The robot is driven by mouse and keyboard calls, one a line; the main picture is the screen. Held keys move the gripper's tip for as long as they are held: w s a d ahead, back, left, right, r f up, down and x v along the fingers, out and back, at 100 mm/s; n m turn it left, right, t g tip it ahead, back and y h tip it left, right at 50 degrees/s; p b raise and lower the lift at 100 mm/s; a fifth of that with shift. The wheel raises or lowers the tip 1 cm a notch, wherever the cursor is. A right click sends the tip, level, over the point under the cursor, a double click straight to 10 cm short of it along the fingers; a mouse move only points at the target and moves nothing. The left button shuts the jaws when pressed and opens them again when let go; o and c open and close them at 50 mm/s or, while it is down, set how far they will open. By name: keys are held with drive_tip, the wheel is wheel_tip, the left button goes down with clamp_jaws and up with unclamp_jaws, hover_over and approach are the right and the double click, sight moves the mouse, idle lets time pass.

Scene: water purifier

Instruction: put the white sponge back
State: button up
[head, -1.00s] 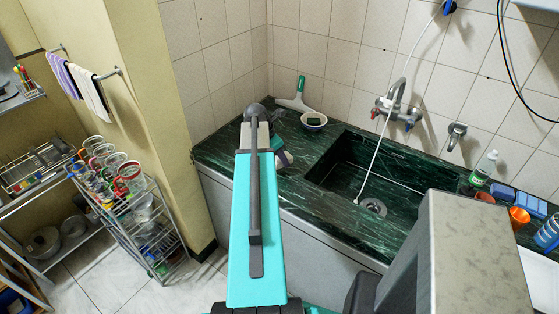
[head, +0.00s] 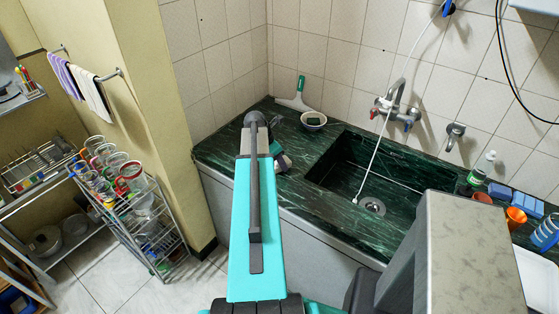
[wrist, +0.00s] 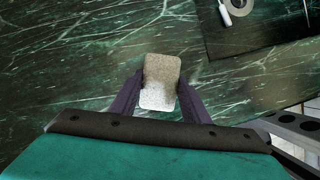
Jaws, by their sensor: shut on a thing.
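The white sponge (wrist: 160,82) is a pale, speckled, rounded block. In the wrist view it sits between the two dark fingers of my gripper (wrist: 161,88), which is shut on it. The green marble counter lies behind it; I cannot tell the exact gap between the sponge and the counter. In the head view my gripper (head: 281,161) is over the left part of the counter, near its front edge and left of the sink, partly hidden behind my arm.
The green marble counter (head: 228,143) has a sunken sink (head: 345,177) to the right. A small bowl (head: 313,120) with something dark in it and a white squeegee with a green handle (head: 298,94) stand at the back. A bottle (head: 483,168) and blue sponges (head: 500,191) are far right.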

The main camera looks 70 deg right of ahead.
drive_tip(key=shift+f, duration=0.25)
drive_tip(key=shift+f, duration=0.1)
drive_tip(key=o, duration=0.9)
drive_tip(key=shift+o, duration=0.2)
drive_tip(key=shift+r, duration=0.25)
drive_tip(key=b+v, duration=0.2)
drive_tip(key=v, duration=0.9)
drive_tip(key=shift+w+r+b, duration=0.2)
drive_tip(key=shift+r+b, duration=0.15)
drive_tip(key=shift+b, duration=0.05)
drive_tip(key=shift+a+f, duration=0.1)
drive_tip(key=shift+a, duration=0.05)
